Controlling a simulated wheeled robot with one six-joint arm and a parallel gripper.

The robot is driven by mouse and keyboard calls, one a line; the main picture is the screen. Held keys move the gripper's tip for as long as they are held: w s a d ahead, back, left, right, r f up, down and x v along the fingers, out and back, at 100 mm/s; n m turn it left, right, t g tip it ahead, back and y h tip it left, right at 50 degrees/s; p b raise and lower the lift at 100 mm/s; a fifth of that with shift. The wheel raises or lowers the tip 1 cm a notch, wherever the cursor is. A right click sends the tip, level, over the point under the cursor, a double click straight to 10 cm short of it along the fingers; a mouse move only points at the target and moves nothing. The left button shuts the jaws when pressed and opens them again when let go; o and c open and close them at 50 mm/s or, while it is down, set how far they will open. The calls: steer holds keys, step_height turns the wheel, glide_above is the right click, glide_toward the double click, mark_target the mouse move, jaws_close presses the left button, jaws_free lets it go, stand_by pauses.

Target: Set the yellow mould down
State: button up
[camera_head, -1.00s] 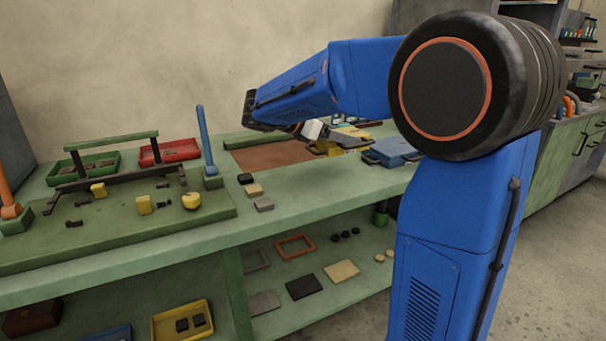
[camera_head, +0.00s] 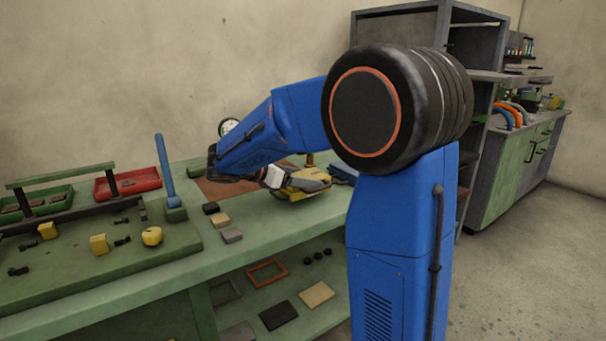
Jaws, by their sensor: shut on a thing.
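The yellow mould (camera_head: 294,194) is at my gripper (camera_head: 291,181), over the right part of the green workbench, in front of the brown mat. My gripper is shut on it. The grey gripper body covers much of the mould, and I cannot tell whether its underside touches the bench. My blue arm reaches across from the right and hides part of the area behind.
The green bench (camera_head: 270,228) has bare room in front of the mould. Small black, tan and grey blocks (camera_head: 231,235) lie to the left. A blue post (camera_head: 165,165) stands beyond them. A brown mat (camera_head: 215,190) lies behind. The blue case (camera_head: 344,172) is to the right.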

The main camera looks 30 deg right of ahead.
steer(key=shift+f, duration=1.45)
steer(key=o, duration=2.1)
steer(key=shift+f, duration=0.15)
steer(key=v, duration=1.2)
steer(key=shift+s, duration=0.15)
